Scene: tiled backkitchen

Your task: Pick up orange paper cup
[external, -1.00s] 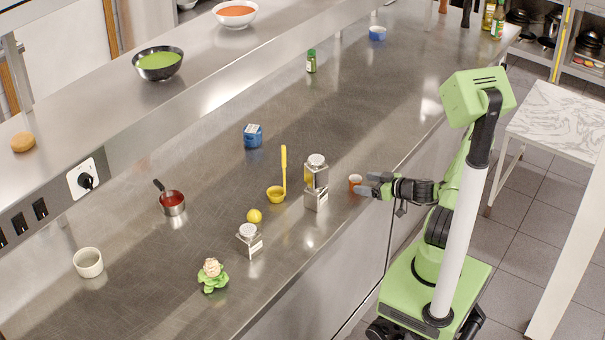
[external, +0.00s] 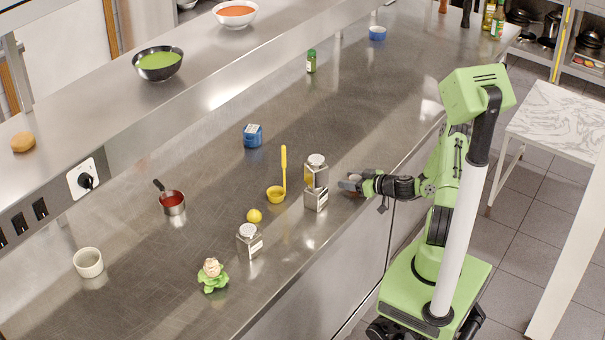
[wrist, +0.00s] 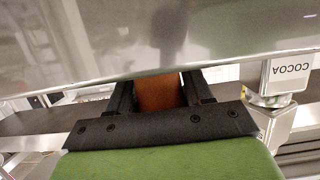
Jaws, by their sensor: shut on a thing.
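The orange paper cup (wrist: 158,93) shows in the wrist view as an orange-brown wall between the two dark fingers of my gripper (wrist: 159,80). My gripper is shut on it. In the external view my gripper (external: 350,183) is low over the front edge of the steel counter and mostly hides the cup. I cannot tell whether the cup still touches the counter.
Square-sided jars with silvery lids (external: 316,180) stand just left of my gripper; a COCOA label (wrist: 290,69) shows close by in the wrist view. A yellow ladle (external: 277,193), lemon (external: 254,216) and another jar (external: 249,241) lie further left.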

